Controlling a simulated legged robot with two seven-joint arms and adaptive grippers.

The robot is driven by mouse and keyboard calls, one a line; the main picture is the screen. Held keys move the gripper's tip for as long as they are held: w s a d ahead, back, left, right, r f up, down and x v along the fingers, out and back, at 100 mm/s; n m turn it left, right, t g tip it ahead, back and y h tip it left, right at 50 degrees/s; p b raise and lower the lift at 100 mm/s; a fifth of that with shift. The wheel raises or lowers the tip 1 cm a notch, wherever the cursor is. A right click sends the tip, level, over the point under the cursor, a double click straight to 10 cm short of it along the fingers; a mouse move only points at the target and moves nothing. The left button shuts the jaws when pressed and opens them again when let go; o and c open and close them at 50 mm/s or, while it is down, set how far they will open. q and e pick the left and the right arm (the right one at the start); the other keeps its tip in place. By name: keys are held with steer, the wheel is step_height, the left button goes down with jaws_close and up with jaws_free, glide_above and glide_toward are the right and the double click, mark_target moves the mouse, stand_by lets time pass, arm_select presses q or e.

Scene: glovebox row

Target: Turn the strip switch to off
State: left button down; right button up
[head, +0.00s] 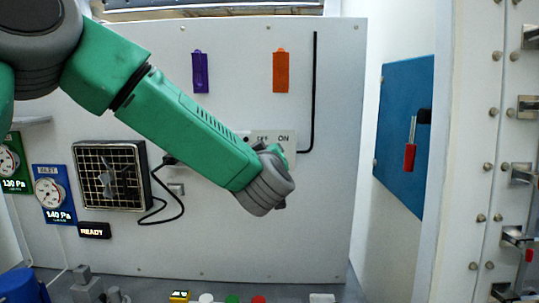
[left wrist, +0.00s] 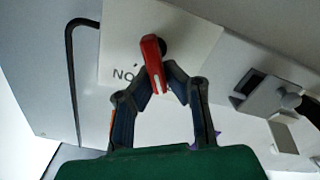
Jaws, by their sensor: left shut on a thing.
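The strip switch's white plate (head: 284,136) is on the back wall in the head view, with OFF and ON printed along its top. My left forearm and wrist cover its lower part, hiding the switch handle and my fingers there. In the left wrist view the plate (left wrist: 200,38) appears upside down, with ON left of the red switch handle (left wrist: 152,56). The handle sits on a dark round pivot. My left gripper (left wrist: 161,80) is shut on the red handle, with one finger at each side. My right gripper is in neither view.
A purple tag (head: 200,72) and an orange tag (head: 280,70) hang above the arm. A caged fan (head: 110,174) with a black cable is at left, near gauges (head: 49,193). A blue panel (head: 400,125) with a red-handled lever (head: 410,157) is at right.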

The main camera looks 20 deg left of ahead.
arm_select(q)
steer(key=c, duration=1.8)
jaws_free()
steer(key=shift+f, duration=0.3)
steer(key=shift+o, duration=1)
steer(key=shift+s+r, duration=0.15)
steer(key=shift+r, duration=0.05)
steer(key=v, duration=1.2)
